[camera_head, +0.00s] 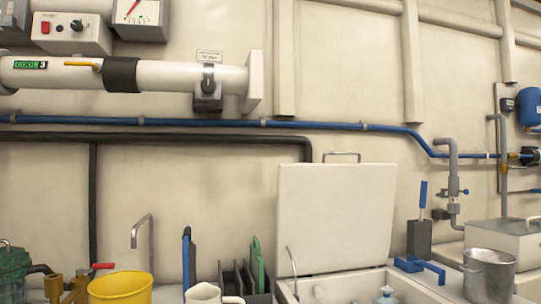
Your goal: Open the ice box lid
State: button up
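A cream-white lid (335,222) stands raised, nearly upright, behind an open white box (412,291) at the bottom centre right; I take it to be the ice box. A metal bar handle (342,154) is on the lid's top edge. The box's inside is partly visible, with a blue-and-white item (386,292) and a thin metal rod (292,268) at its left side. The lower part of the box is cut off by the frame. My gripper is not in view, so its state and its distance from the lid do not show.
A yellow bucket (120,290), a white jug (205,294) and a dark rack (240,277) stand left of the box. A steel pot (489,273) and a pale lidded box (503,239) stand right. Pipes (230,123) run along the back wall.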

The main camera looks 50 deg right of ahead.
aim_at(330, 218)
jog(key=u, duration=0.65)
jog(key=k, duration=0.95)
jog(key=z, duration=0.9)
